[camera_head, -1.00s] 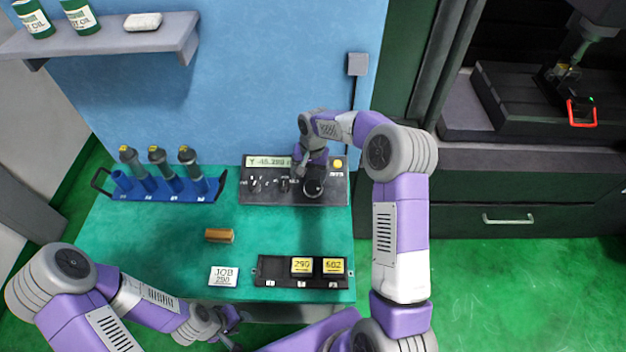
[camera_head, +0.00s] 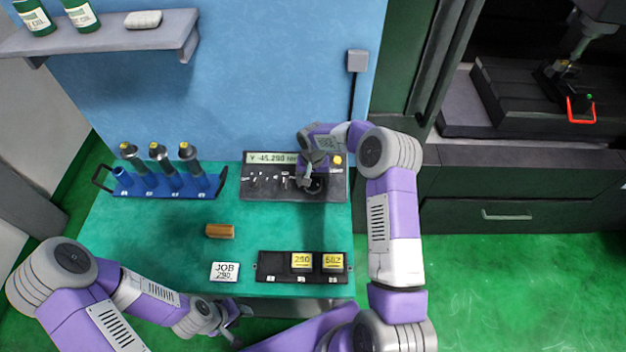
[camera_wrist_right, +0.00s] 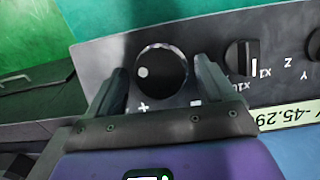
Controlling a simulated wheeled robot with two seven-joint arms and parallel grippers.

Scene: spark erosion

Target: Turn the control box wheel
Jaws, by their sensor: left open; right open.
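The control box (camera_head: 262,207) is a dark panel at the back of the green table, with a display reading about Y -45.290. Its black wheel (camera_wrist_right: 160,72) has a pale dot and sits between the two fingers of my right gripper (camera_wrist_right: 162,95) in the right wrist view. The fingers are apart, one on each side of the wheel; I cannot tell whether they touch it. In the head view the wheel (camera_head: 316,186) is partly covered by my right gripper (camera_head: 308,183). My left gripper (camera_head: 236,325) is open and empty near the table's front edge.
A selector knob (camera_wrist_right: 240,57) sits beside the wheel.

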